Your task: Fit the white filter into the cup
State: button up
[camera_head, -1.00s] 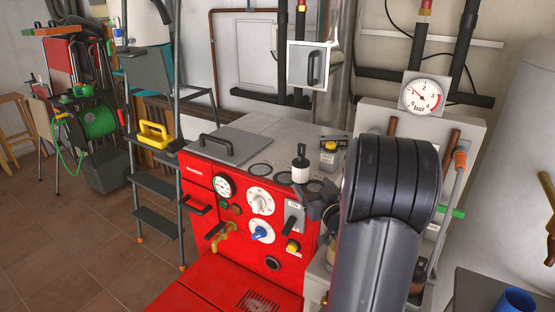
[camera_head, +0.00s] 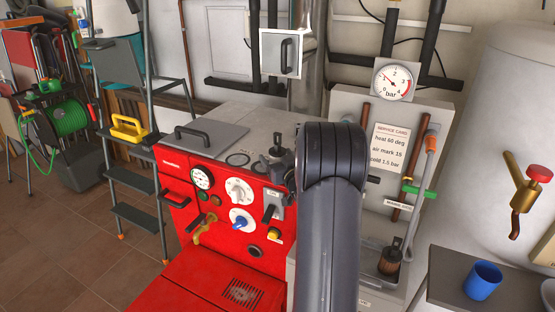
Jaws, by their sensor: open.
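My gripper (camera_head: 277,162) is a small dark shape over the back right of the red boiler's top, partly hidden by my arm. It is open. A dark upright stem with a knob (camera_head: 278,142) rises at the gripper; it looks like the top of the white filter. The filter's white body does not show, and I cannot tell whether the fingers touch it. A dark brown cylinder with a black top (camera_head: 390,259) stands in a grey tray on the right; it may be a used filter. The filter's cup is not clearly seen. A blue cup (camera_head: 483,281) stands on the right-hand table.
The red boiler (camera_head: 240,250) has a gauge, dials and a grey lid (camera_head: 205,137) on top. A grey panel on the right carries a pressure gauge (camera_head: 394,79), a service card (camera_head: 390,149) and pipes with a green lever (camera_head: 418,191). A stepladder (camera_head: 135,165) stands left.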

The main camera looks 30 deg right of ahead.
aim_at(278, 133)
jog(key=c, duration=1.1)
jog(key=shift+c, duration=0.2)
notch_tip(278, 133, up, 10)
jog(key=shift+p, duration=0.5)
jog(key=s+f+b, duration=0.4)
jog(key=s+f, duration=0.2)
jog(key=s, duration=0.4)
jog(key=s+f+y+b, duration=0.1)
jog(key=s+f+b, duration=0.3)
jog(key=s+f, duration=0.3)
jog(key=s, duration=0.4)
jog(key=shift+d+f+n, duration=0.3)
jog(key=shift+d, duration=0.1)
